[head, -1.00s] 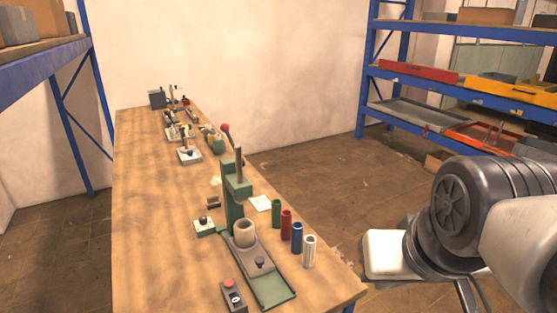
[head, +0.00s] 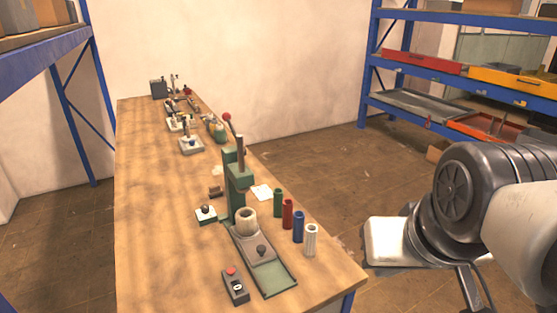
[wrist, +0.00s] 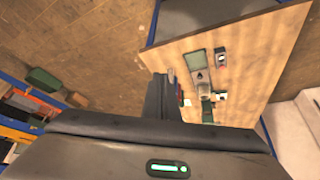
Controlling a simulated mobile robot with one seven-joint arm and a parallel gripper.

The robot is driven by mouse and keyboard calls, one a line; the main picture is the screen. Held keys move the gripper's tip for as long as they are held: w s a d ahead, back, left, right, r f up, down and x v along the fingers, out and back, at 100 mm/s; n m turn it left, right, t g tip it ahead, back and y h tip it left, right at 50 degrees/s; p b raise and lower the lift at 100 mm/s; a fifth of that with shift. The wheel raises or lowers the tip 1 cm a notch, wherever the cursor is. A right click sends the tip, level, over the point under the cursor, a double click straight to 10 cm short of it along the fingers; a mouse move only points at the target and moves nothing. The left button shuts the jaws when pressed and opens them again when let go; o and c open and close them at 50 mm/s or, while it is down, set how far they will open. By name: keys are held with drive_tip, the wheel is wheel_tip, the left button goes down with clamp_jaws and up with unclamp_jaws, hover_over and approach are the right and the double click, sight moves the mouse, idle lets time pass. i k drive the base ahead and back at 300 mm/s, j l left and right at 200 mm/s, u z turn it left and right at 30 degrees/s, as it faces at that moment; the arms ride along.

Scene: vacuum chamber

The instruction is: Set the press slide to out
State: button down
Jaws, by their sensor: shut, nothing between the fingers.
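The green press (head: 238,180) stands on the wooden bench, with a red-knobbed lever (head: 227,117) at its top. Its grey slide (head: 250,243) lies on a green track at the press foot, with a black knob near its front end. A cream cup (head: 246,218) sits at the slide's rear, close to the press column. The track's front part (head: 273,282) is bare. The wrist view shows the slide (wrist: 198,75) from above, beyond my gripper. My gripper (wrist: 158,82) is shut and empty, apart from the press. In the head view my arm is right of the bench.
Green, red, blue and white cylinders (head: 287,214) stand right of the press. A control box (head: 235,287) with a red button lies left of the track's front. Small fixtures (head: 190,145) line the bench farther back. Blue shelving (head: 455,75) stands at the back right. Floor beside the bench is clear.

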sight(252, 238)
drive_tip(key=i+j+u, duration=0.15)
drive_tip(key=u, duration=0.55)
